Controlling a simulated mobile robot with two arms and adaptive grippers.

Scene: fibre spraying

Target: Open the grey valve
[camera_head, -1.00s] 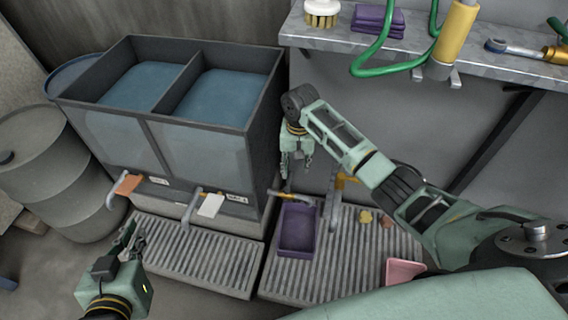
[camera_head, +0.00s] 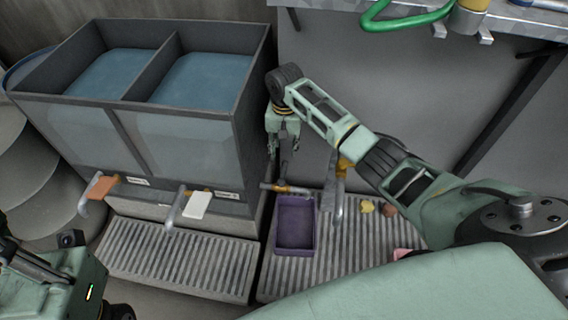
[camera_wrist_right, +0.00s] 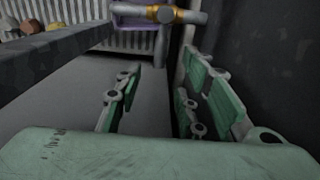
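The grey valve (camera_head: 283,188), a small grey pipe fitting with a brass-coloured collar, sits low beside the tank's right side, behind the purple tray. In the right wrist view, the grey valve (camera_wrist_right: 180,16) shows at the top, beyond the fingertips. My right gripper (camera_head: 282,150) points down just above it in the head view. The right wrist view shows the right gripper (camera_wrist_right: 160,95) with fingers apart and nothing between them. Contact with the valve is not seen. My left gripper (camera_head: 30,262) is at the lower left edge, partly cut off; its finger opening is unclear.
A two-compartment tank (camera_head: 180,110) of blue liquid has an orange-handled tap (camera_head: 101,187) and a white-handled tap (camera_head: 197,204). The purple tray (camera_head: 295,226) rests on a slatted platform. A standing pipe (camera_head: 339,198) is right of it. A shelf (camera_head: 520,20) overhangs at upper right.

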